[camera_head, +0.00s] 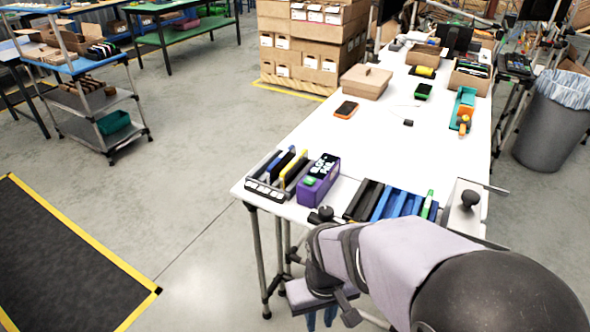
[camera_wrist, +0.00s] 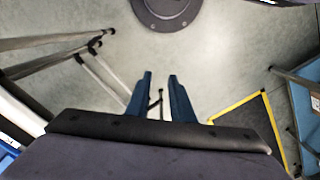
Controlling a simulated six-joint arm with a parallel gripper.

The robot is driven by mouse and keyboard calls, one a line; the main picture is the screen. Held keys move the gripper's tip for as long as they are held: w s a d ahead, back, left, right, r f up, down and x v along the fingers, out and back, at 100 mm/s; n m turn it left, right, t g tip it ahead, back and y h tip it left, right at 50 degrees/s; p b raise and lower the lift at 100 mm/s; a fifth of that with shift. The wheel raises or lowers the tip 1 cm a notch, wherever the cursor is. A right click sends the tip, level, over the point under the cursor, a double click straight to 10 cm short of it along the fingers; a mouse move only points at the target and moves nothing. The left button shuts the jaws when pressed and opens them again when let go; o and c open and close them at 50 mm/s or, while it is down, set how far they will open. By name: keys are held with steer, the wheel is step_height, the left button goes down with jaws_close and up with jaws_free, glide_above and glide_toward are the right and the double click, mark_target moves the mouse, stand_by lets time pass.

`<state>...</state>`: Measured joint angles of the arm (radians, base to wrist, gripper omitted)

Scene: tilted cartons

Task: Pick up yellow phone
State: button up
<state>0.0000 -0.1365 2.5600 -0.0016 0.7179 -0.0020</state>
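A slim yellow item (camera_head: 294,168), which looks like the yellow phone, stands on edge in a grey rack (camera_head: 262,190) at the near left corner of the white table. Dark and blue slim items stand beside it in the same rack. My gripper (camera_head: 320,319) hangs low off the table's near edge, below and apart from the rack. In the wrist view its two blue fingers (camera_wrist: 160,80) are apart with nothing but floor between them. The wrist view does not show the yellow phone.
A purple box (camera_head: 318,184) stands directly right of the rack. A second rack of blue and dark items (camera_head: 392,202) is farther right, near my arm. An orange-edged phone (camera_head: 346,109) lies flat farther back. The table's middle (camera_head: 375,150) is clear.

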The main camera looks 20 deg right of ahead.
step_height(320, 180, up, 16)
steer(key=n+t+h+p, duration=0.3)
steer(key=n+p, duration=1.2)
steer(key=n, duration=1.1)
glide_above(294, 161)
steer(key=s+a, duration=0.2)
steer(key=s, duration=0.1)
steer(key=shift+a+f, duration=0.1)
steer(key=shift+f, duration=0.1)
steer(key=shift+w+n, duration=0.45)
steer(key=shift+n, duration=0.05)
steer(key=shift+p+x, duration=0.45)
steer(key=shift+x, duration=0.65)
steer(key=shift+r, duration=0.1)
steer(key=shift+w+d, duration=0.1)
steer(key=shift+d, duration=0.1)
